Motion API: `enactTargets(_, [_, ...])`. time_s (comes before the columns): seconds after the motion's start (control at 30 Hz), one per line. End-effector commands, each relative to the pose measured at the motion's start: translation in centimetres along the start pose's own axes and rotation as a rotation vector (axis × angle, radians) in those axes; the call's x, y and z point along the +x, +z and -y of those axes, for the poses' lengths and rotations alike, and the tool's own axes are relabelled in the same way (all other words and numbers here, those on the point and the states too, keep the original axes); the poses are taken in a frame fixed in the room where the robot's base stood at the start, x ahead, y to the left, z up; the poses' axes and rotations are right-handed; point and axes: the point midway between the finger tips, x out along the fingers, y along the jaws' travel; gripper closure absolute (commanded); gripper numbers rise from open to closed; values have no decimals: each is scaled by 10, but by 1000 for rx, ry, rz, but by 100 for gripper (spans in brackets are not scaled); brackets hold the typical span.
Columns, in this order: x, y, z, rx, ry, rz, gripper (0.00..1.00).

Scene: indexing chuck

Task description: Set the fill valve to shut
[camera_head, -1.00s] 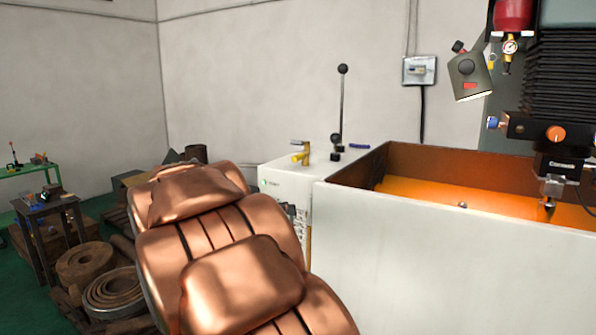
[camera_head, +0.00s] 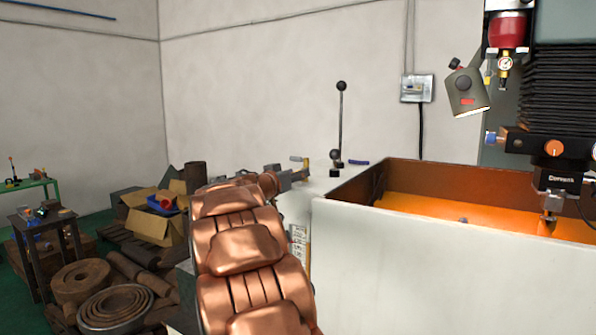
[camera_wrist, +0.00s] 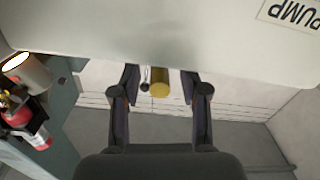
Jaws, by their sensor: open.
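The fill valve appears to be the small yellow tap (camera_head: 296,158) on the white cabinet's top in the head view. My arm and gripper hide most of it, so its setting cannot be told. In the wrist view a yellow round-ended part (camera_wrist: 160,82), which seems to be its handle, shows between the fingertips of my gripper (camera_wrist: 160,78). The fingers are apart, one on each side, with visible gaps; no grip on it shows. In the head view my gripper (camera_head: 287,178) is at the valve, small and partly hidden by my arm.
A tall black-knobbed lever (camera_head: 340,125) stands just right of the valve, with a blue-handled item (camera_head: 358,162) beside it. The open tank (camera_head: 430,240) with orange inside is further right. A PUMP label (camera_wrist: 290,12) shows on the white surface. Boxes (camera_head: 155,218) and metal stock crowd the left floor.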

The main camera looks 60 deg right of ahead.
Motion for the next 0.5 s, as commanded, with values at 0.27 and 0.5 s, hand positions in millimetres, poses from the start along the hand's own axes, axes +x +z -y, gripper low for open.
enactTargets(0.27, [15, 1, 0, 0, 2, 2, 55])
enactTargets(0.5, [15, 1, 0, 0, 1, 1, 57])
